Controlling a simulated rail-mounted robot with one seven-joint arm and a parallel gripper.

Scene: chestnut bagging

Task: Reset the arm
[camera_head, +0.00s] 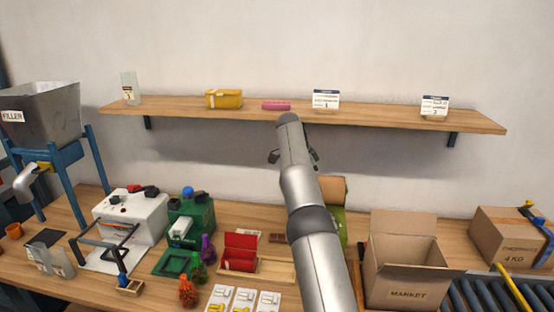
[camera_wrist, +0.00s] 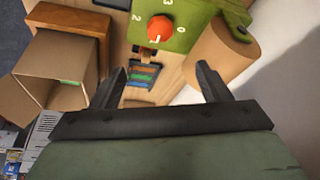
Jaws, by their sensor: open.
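My arm rises through the middle of the head view, over the workbench. My gripper (camera_head: 293,158) is mostly hidden behind the arm there, below the wall shelf. In the wrist view my gripper (camera_wrist: 165,85) shows two dark fingers spread wide apart, with nothing between them. Beyond the fingers are the bench top and a green machine (camera_wrist: 185,22) with a red-orange dial marked with numbers. My gripper is apart from these things.
An open MARKET box (camera_head: 405,270) stands right of my arm, with a closed box (camera_head: 508,236) by the roller conveyor (camera_head: 490,290). A wooden shelf (camera_head: 380,116) spans the wall. A hopper (camera_head: 42,112), white machine (camera_head: 130,216) and green machine (camera_head: 192,214) stand left.

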